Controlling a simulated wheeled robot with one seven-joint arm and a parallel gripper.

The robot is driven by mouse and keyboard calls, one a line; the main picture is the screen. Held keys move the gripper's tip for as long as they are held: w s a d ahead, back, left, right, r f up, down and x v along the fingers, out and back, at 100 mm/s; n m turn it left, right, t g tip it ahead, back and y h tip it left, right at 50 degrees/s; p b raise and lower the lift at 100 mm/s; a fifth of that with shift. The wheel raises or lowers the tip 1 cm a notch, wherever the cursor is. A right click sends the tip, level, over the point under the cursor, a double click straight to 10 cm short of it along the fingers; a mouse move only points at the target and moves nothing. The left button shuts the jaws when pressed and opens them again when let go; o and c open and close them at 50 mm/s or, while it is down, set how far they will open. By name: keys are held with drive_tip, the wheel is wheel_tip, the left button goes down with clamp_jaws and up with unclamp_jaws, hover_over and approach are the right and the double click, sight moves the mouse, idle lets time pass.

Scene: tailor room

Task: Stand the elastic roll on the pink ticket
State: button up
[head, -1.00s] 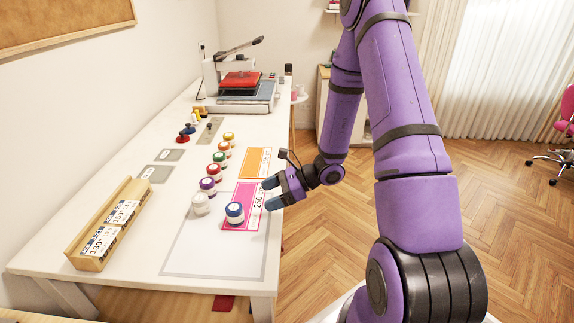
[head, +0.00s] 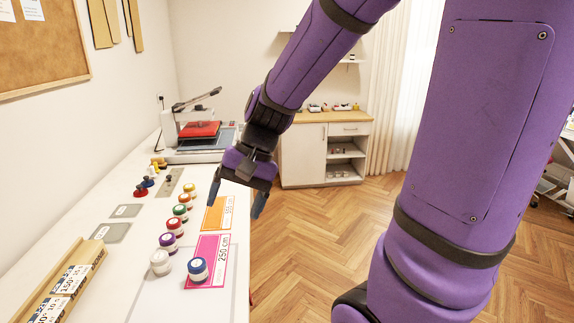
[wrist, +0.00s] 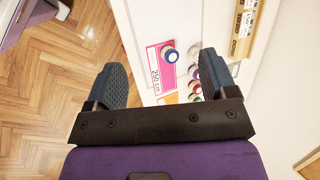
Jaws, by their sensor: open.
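A white roll with a blue top (head: 198,270) stands upright on the near part of the pink ticket (head: 211,248), marked 250 cm. Nothing holds it. In the wrist view the same roll (wrist: 170,55) covers one end of the pink ticket (wrist: 166,76), below and between my fingers. My gripper (head: 236,200) is open and empty, raised clear of the table beyond the roll. Both spread fingers also show in the wrist view (wrist: 163,62).
An orange ticket (head: 218,213) lies beyond the pink one. Several coloured rolls, including a white one (head: 160,262), stand in a row to the left. A wooden rack (head: 88,255) is at the left, a heat press (head: 198,130) at the back.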

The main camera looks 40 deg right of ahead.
drive_tip(key=s+d+r+n+t+h, duration=0.3)
drive_tip(key=s+r+n+t+h, duration=0.2)
drive_tip(key=s+r, duration=0.4)
drive_tip(key=shift+s+d+r+n+h, duration=0.2)
drive_tip(key=shift+s+r+n+h, duration=0.15)
drive_tip(key=shift+s+n, duration=0.35)
